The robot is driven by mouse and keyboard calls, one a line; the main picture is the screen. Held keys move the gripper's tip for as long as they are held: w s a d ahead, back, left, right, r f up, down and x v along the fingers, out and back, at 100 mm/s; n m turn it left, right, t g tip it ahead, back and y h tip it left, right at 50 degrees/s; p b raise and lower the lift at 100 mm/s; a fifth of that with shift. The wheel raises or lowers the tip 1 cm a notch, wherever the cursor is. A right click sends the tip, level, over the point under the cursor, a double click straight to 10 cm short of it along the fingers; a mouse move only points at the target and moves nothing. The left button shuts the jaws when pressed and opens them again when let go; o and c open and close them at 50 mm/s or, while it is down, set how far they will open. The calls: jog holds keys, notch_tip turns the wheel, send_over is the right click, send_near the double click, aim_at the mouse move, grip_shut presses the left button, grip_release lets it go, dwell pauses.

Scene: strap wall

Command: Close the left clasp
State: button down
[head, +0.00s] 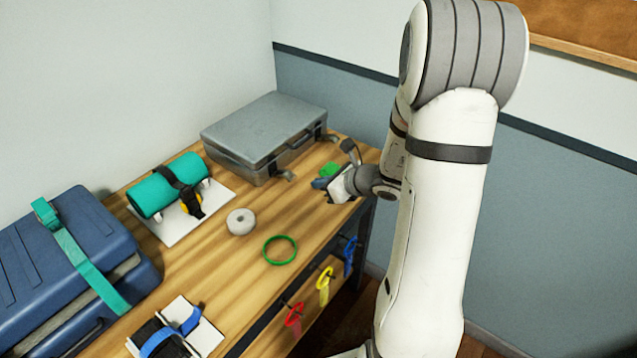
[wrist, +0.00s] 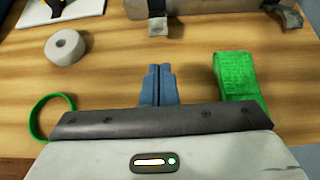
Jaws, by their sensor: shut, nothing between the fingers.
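The grey case (head: 262,135) lies closed at the back of the table. Its left clasp (head: 286,175) sits low on the front side and its flap sticks out from the case; it also shows in the wrist view (wrist: 158,25). The right clasp (head: 331,137) also juts out, at the far end of the same side (wrist: 289,19). My gripper (head: 321,183) is shut and empty, in front of the case and apart from it. In the wrist view its blue fingertips (wrist: 157,80) are together and point toward the left clasp.
A green strap roll (wrist: 235,82) lies right of my fingers. A grey tape roll (head: 241,221) and a green ring (head: 280,250) lie left of them. A teal roll (head: 168,184) on a white board and a blue suitcase (head: 75,265) stand farther left. Coloured tags hang at the table's front.

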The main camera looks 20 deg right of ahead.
aim_at(303, 194)
jog(key=x, duration=0.7)
jog(key=shift+w+a+f, duration=0.15)
jog(key=shift+f, duration=0.05)
